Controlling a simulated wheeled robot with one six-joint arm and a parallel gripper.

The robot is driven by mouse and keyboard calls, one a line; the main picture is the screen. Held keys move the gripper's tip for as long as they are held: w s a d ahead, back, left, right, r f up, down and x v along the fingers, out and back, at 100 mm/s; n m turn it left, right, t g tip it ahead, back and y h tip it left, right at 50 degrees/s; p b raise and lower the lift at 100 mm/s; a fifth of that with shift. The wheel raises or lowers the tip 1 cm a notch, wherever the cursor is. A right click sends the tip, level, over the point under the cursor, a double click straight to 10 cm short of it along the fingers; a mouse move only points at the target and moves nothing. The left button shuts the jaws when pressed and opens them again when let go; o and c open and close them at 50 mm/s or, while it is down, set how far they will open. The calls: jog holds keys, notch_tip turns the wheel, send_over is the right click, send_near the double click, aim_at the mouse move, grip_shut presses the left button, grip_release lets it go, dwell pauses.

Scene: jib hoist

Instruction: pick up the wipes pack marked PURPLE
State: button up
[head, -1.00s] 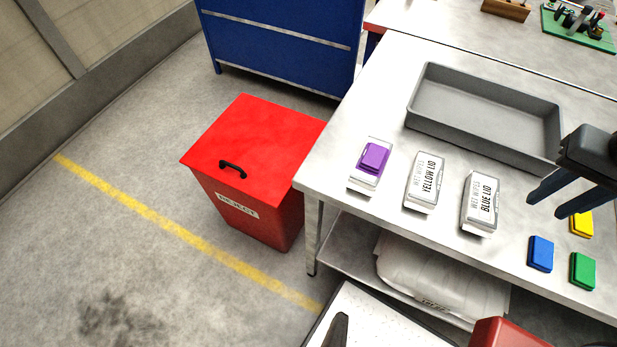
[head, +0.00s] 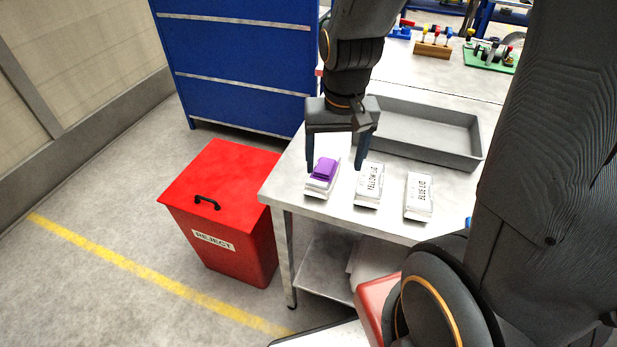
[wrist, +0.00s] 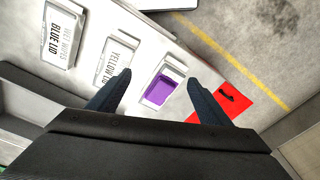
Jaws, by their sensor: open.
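The wipes pack with the purple lid (head: 322,178) lies on the table's near left corner. Its purple lid also shows in the wrist view (wrist: 160,91), on a white pack whose marking I cannot read. My gripper (head: 337,168) is open and empty, pointing down above this pack, with its fingers apart on either side of it in the picture. In the wrist view the fingertips (wrist: 160,80) frame the purple-lidded pack, the left one close to the yellow-lid pack. I cannot tell the exact height of the fingers above the table.
The YELLOW LID pack (head: 369,184) lies just right of the purple one, and the BLUE LID pack (head: 418,196) farther right. A grey tray (head: 432,150) is behind them. A red REJECT bin (head: 222,215) stands left of the table. A blue cabinet (head: 235,65) is behind.

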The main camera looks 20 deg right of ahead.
aim_at(325, 165)
jog(key=w+m, duration=0.1)
jog(key=w, duration=0.1)
jog(key=w+f+m, duration=0.1)
jog(key=w+m, duration=0.1)
jog(key=w+m+g+p, duration=0.1)
jog(key=w, duration=0.1)
jog(key=shift+d+f+m, duration=0.15)
jog(key=shift+f+m, duration=0.15)
jog(key=shift+f, duration=0.1)
jog(key=shift+w+f, duration=0.15)
jog(key=shift+f, duration=0.1)
jog(key=shift+w+f+p, duration=0.2)
jog(key=shift+f+p, duration=1.05)
jog(key=shift+f, duration=2.45)
jog(key=c, duration=1.2)
jog(key=shift+r, duration=0.1)
